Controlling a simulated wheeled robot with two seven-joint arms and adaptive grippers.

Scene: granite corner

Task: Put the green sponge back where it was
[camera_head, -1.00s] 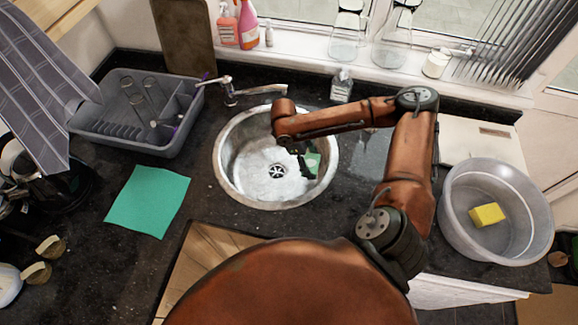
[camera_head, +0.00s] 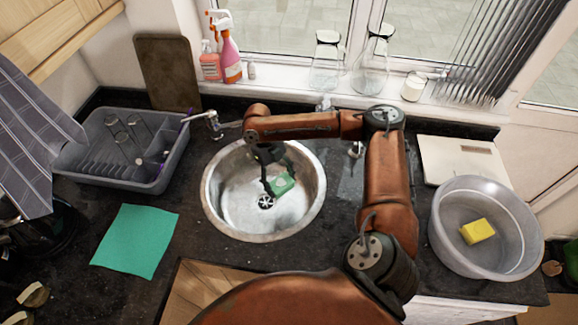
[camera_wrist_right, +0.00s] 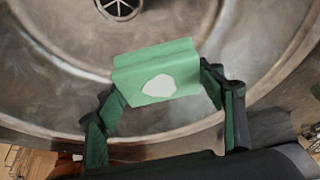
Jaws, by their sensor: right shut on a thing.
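The green sponge (camera_head: 284,184) is inside the round metal sink (camera_head: 222,212), just right of the drain (camera_head: 266,202). My right gripper (camera_head: 276,182) reaches down into the sink and is shut on the sponge. In the right wrist view the sponge (camera_wrist_right: 155,62), with a pale patch on its face, sits between the two fingers of the gripper (camera_wrist_right: 162,92). The drain (camera_wrist_right: 118,8) shows beyond it. I cannot tell whether the sponge touches the basin floor. My left gripper is not in view.
The faucet (camera_head: 212,122) stands behind the sink's left rim. A grey dish rack (camera_head: 112,172) and a teal cloth (camera_head: 135,241) lie to the left. A grey tub (camera_head: 441,238) with a yellow sponge (camera_head: 477,231) is at right. Spray bottles (camera_head: 229,55) and glass jugs (camera_head: 371,65) line the windowsill.

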